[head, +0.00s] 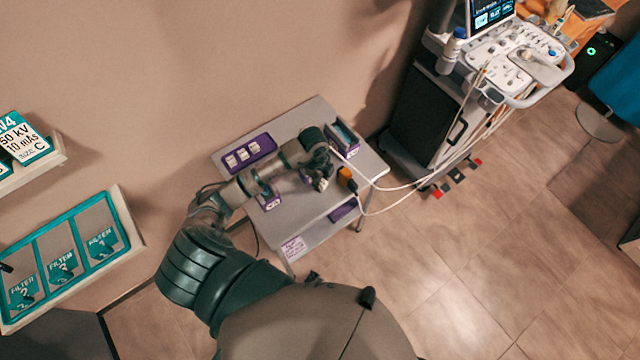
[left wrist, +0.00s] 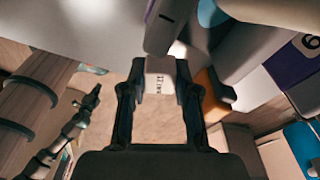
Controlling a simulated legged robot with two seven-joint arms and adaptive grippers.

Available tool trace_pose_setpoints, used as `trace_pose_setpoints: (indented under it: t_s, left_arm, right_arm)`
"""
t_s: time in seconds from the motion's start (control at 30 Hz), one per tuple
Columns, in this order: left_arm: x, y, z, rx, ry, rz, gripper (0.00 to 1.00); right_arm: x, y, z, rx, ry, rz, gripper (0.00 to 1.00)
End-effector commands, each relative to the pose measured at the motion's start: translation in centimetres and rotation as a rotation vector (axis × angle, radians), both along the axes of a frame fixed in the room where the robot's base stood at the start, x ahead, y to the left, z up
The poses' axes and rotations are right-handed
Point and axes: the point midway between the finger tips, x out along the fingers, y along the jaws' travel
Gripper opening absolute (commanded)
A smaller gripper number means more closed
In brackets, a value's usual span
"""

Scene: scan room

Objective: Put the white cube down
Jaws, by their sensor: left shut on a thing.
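In the head view my left gripper (head: 322,180) is over the right half of a small grey table (head: 312,118); the cube cannot be made out there. A dark gripper-like end of an arm, likely my right one (left wrist: 90,98), shows small at the left of the left wrist view; its jaws are unclear.
A purple tray (head: 264,143) with several white blocks lies on the table's left part. A purple-edged box (head: 343,136) stands at its right back. An orange object (head: 346,177) with a white cable is close to the gripper. An ultrasound cart (head: 425,115) stands to the right.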

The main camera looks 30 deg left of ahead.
Motion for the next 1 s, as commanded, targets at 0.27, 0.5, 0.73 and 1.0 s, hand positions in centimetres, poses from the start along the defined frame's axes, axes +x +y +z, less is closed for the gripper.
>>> trace_pose_setpoints:
  t_s: [0.27, 0.5, 0.73, 1.0]
  left_arm:
    - [0.4, 0.8, -1.8, 0.000, 0.002, -0.001, 0.06]
    - [0.4, 0.8, -3.7, 0.001, 0.000, -0.002, 0.06]
    - [0.4, 0.8, -3.7, 0.001, 0.001, -0.002, 0.45]
    - [0.4, 0.8, -3.7, 0.001, 0.001, -0.001, 0.55]
  right_arm:
    - [0.5, 0.1, 0.1, 0.001, -0.007, 0.000, 0.00]
    - [0.8, 0.3, 0.4, 0.003, -0.006, -0.001, 0.00]
    - [0.2, 0.2, 0.3, 0.002, 0.002, -0.002, 0.00]
    - [0.4, 0.2, 0.3, 0.001, -0.001, -0.002, 0.00]
